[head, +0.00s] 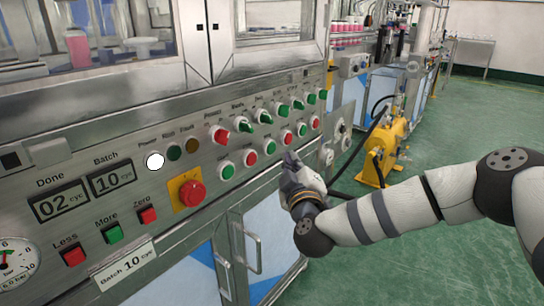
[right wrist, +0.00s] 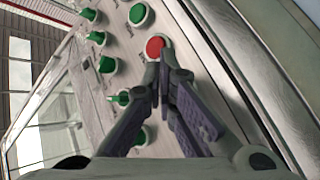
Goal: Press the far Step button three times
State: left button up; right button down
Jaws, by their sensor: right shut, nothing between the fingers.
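The control panel (head: 130,205) carries a lower row of alternating green and red push buttons towards its far right end. The farthest pair there is a green button (head: 301,129) and a red button (head: 315,122). Their labels are too small to read, so I cannot tell which is the Step button. My right gripper (head: 291,160) is shut and empty beside the panel, below that row. In the right wrist view its fingertips (right wrist: 160,70) point at a red button (right wrist: 155,46), with a green button (right wrist: 138,13) beyond. Contact cannot be told. My left gripper is out of view.
An upper row has several green selector switches (head: 265,117). A red emergency stop (head: 191,193) sits on a yellow plate. The Done display (head: 58,203) reads 02 and the Batch display (head: 111,179) reads 10. A yellow machine (head: 382,148) stands beyond my right arm on green floor.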

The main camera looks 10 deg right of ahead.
aim_at(271, 148)
jog(key=shift+w+a+r, duration=0.15)
jog(key=shift+w+a, duration=0.3)
jog(key=shift+w, duration=0.2)
jog(key=shift+a, duration=0.1)
dwell(0.9)
jog(key=shift+w+a, duration=0.15)
jog(key=shift+w, duration=0.15)
